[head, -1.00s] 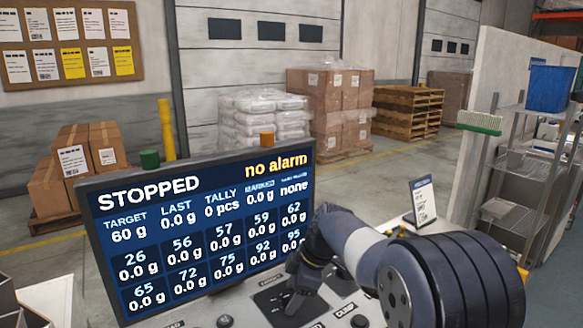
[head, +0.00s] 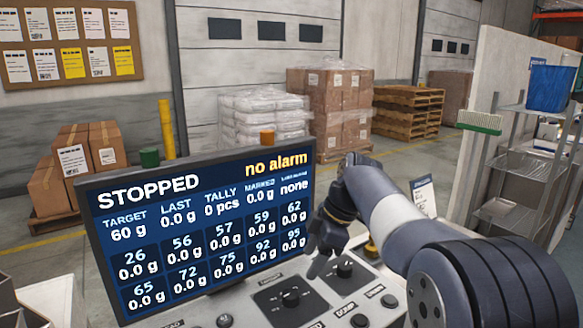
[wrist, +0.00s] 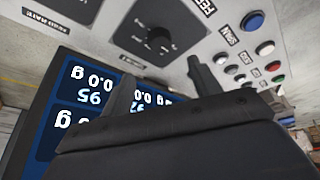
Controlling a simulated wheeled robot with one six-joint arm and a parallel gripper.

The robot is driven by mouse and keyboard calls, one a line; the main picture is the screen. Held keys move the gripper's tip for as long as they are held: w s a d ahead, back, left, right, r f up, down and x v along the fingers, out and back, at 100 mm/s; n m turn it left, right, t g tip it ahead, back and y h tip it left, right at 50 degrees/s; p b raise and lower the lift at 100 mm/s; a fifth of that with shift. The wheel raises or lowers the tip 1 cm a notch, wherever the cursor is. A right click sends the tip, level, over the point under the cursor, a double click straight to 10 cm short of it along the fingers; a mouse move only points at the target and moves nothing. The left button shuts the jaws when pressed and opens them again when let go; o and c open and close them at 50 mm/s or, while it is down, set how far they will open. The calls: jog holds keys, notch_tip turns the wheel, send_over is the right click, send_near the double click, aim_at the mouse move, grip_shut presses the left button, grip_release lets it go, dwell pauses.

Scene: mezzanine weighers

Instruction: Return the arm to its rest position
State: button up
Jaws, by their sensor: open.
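My gripper (head: 322,262) is raised above the control panel (head: 240,308), in front of the right edge of the screen (head: 205,235). In the head view its fingers point down and my arm reaches in from the lower right. In the wrist view my gripper (wrist: 165,85) is open, with its two fingers apart and nothing visible between them. The screen reads STOPPED and no alarm. A black rotary knob (head: 291,297) stands on the panel below the gripper, apart from it. A second knob (head: 344,267) is just right of the fingers.
Push buttons line the panel, including a blue one (wrist: 253,20) and a red one (wrist: 273,66). A small sign (head: 423,196) stands behind my arm. A wire shelf with a blue bin (head: 551,88) is at right. Pallets of boxes (head: 335,105) stand farther back across open floor.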

aim_at(292, 294)
jog(key=x, duration=1.1)
jog(key=shift+f, duration=0.1)
jog(key=shift+m+p, duration=0.3)
jog(key=shift+m, duration=0.1)
jog(key=m+t+p, duration=0.1)
jog(key=m, duration=0.1)
jog(key=m+p, duration=0.1)
jog(key=m, duration=0.1)
jog(key=shift+s+r+t+h, duration=0.2)
jog(key=shift+t+h, duration=0.1)
jog(key=shift+t, duration=0.1)
jog(key=m+p, duration=0.2)
jog(key=m+t+h+p, duration=0.1)
jog(key=m, duration=0.2)
jog(key=shift+a+t+p, duration=0.15)
jog(key=shift+t+p, duration=0.15)
jog(key=shift+p, duration=0.1)
jog(key=shift+s+a+f+m+t+h+p, duration=0.1)
jog(key=shift+m+h+p, duration=0.25)
jog(key=shift+m, duration=0.35)
jog(key=shift+w+r+m+t+h+p, duration=0.1)
jog(key=shift+m+h+p, duration=0.2)
jog(key=shift+m, duration=0.4)
jog(key=shift+s+a+f+m+t+h+p, duration=0.1)
jog(key=shift+m+h+p, duration=0.2)
jog(key=shift+m, duration=0.4)
jog(key=shift+m+h, duration=0.75)
jog(key=shift+m, duration=1.35)
jog(key=shift+v, duration=1.2)
